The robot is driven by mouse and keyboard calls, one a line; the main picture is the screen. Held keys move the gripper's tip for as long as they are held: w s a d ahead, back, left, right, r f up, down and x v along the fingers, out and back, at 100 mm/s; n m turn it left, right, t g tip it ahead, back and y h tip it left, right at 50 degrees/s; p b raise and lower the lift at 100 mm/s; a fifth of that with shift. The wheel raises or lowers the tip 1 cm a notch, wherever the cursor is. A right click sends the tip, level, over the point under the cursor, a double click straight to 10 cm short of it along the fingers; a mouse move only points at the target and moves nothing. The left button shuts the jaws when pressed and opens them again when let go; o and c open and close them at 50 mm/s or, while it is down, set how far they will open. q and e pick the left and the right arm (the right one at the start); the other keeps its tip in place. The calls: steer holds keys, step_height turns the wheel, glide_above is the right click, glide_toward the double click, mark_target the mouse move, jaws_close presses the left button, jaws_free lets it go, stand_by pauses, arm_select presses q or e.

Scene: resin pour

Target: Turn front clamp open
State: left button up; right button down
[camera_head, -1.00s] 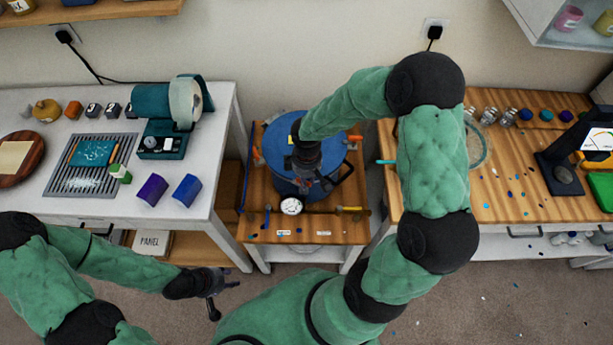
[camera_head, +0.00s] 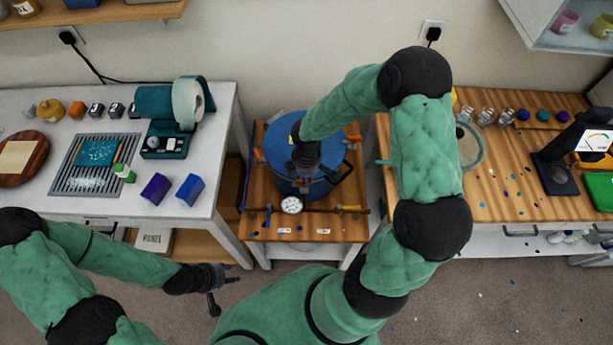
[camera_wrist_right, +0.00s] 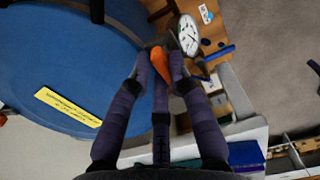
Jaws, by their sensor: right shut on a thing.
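The blue pressure pot (camera_head: 284,128) stands on the small wooden cart, with orange clamp handles around its lid. My right gripper (camera_head: 304,182) points down over the pot's front edge. In the right wrist view, my right gripper (camera_wrist_right: 160,68) is shut on the orange handle of the front clamp (camera_wrist_right: 159,60). The fingers hide part of the handle, and I cannot tell how far the clamp is turned. The blue lid (camera_wrist_right: 60,65) with a yellow label lies beside the fingers. My left gripper (camera_head: 226,287) is open and empty, away from the pot at lower left.
A round white gauge (camera_head: 292,204) sits right by the pot's front, close to my right fingers. Small tools lie along the cart's front (camera_head: 262,231). Benches flank the cart on both sides.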

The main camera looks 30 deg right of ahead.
steer(key=c, duration=1.1)
jaws_free()
steer(key=shift+c, duration=0.2)
steer(key=shift+r, duration=0.1)
step_height(320, 180, up, 12)
